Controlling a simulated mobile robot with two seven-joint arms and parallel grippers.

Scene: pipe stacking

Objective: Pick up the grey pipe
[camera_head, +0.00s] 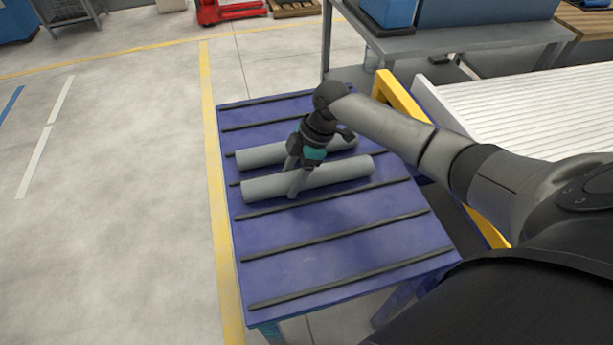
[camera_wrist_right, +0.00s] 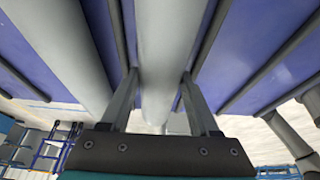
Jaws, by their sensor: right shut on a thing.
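Two grey pipes lie side by side on the blue ribbed table. My right gripper (camera_head: 293,182) reaches down over the nearer grey pipe (camera_head: 340,173) and is shut on it, one finger on each side. In the right wrist view, this pipe (camera_wrist_right: 169,50) runs between the two fingers (camera_wrist_right: 157,100). The farther grey pipe (camera_head: 262,156) lies just behind it, partly hidden by my gripper, and shows at the left of the wrist view (camera_wrist_right: 62,45). I cannot tell whether the held pipe touches the table. My left gripper is not in view.
The blue table (camera_head: 330,240) has dark raised strips, and its near half is bare. A yellow frame (camera_head: 400,100) and a white slatted surface (camera_head: 530,105) stand to the right. A grey bench (camera_head: 450,40) stands behind. Open floor lies left.

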